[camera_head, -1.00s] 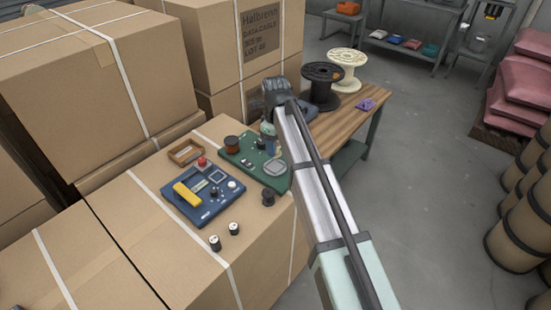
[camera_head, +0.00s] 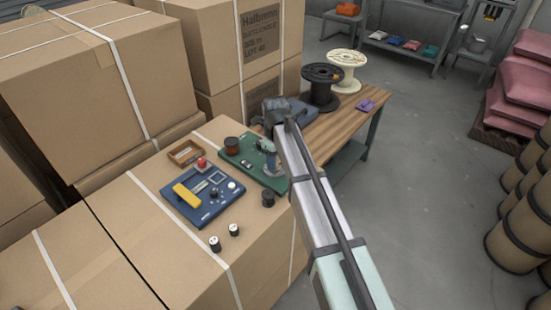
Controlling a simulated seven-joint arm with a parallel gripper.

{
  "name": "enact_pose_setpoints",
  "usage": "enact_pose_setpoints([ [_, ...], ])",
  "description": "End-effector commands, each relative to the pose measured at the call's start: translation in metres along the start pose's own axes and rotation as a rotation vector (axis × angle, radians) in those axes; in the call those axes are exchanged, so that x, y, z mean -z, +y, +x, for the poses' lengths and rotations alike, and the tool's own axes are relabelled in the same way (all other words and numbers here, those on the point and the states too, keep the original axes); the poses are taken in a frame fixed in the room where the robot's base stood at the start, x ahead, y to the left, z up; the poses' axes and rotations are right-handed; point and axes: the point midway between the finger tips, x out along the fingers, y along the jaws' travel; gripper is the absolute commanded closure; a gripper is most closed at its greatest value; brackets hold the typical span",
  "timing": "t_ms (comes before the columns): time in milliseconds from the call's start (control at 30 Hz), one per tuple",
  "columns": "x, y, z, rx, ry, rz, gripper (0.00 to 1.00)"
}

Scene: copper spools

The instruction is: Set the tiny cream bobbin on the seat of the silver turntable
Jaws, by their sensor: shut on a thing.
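My gripper (camera_head: 270,159) hangs over the right part of the green board (camera_head: 235,157), directly above or at the silver turntable. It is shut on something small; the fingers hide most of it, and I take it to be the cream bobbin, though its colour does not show. The silver turntable (camera_head: 276,173) is largely covered by my gripper, with only a grey part showing. I cannot tell whether the held thing touches the seat.
A copper-brown spool (camera_head: 232,146) stands on the green board's left end. A dark spool (camera_head: 268,199) and two small black-and-white bobbins (camera_head: 215,244) (camera_head: 234,230) stand on the carton. A blue panel (camera_head: 203,200) and a wooden tray (camera_head: 186,152) lie left.

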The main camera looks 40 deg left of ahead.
Motion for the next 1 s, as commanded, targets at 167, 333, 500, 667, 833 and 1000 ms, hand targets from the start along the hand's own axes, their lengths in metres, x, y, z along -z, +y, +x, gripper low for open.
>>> enact_pose_setpoints([
  [167, 0.000, 0.000, 0.001, 0.000, 0.000, 0.000, 0.47],
  [333, 0.000, 0.000, 0.001, 0.000, 0.000, 0.000, 0.31],
  [500, 0.000, 0.000, 0.002, 0.000, 0.000, 0.000, 0.31],
  [667, 0.000, 0.000, -0.002, 0.000, 0.000, 0.000, 0.31],
  [833, -0.001, -0.001, -0.021, 0.002, -0.002, 0.000, 0.31],
  [1000, -0.001, -0.001, -0.052, 0.002, -0.002, 0.000, 0.31],
])
